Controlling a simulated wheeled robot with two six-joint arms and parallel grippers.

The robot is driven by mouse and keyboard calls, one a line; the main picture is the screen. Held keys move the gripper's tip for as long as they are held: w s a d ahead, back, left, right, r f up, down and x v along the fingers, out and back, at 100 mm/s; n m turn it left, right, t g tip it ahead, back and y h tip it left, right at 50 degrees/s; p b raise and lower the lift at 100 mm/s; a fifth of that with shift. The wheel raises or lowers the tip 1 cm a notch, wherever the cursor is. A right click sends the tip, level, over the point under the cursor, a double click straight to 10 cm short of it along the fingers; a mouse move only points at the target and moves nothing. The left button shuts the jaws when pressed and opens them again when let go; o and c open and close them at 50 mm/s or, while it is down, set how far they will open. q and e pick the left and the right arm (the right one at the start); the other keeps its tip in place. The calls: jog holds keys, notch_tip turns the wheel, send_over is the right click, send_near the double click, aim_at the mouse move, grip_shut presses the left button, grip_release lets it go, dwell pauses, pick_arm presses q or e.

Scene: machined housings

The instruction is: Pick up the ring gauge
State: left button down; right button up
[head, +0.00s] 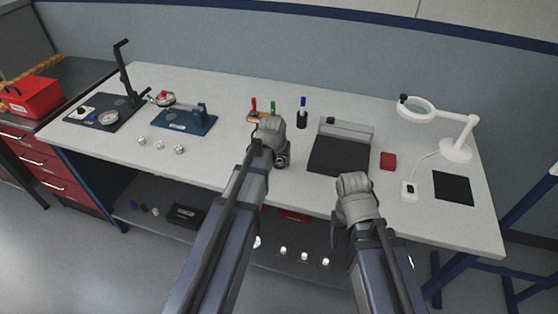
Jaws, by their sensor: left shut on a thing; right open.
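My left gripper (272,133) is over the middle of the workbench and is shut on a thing. A small dark, rounded piece (283,159) shows at its lower right and looks like the ring gauge; the gripper and arm hide part of it, and I cannot tell whether it touches the bench. My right gripper (354,184) is open near the bench's front edge, in front of the dark pad. Its fingertips are hard to make out.
An orange holder (257,117) with red and green handled tools stands just behind my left gripper. A blue fixture (185,121) and several small silver parts (160,145) are left. A dark pad (338,155), red block (388,160) and magnifier lamp (456,149) are right.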

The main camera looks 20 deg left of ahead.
notch_tip(320, 180, up, 10)
jog(key=p, duration=0.9)
jog(key=shift+f, duration=0.15)
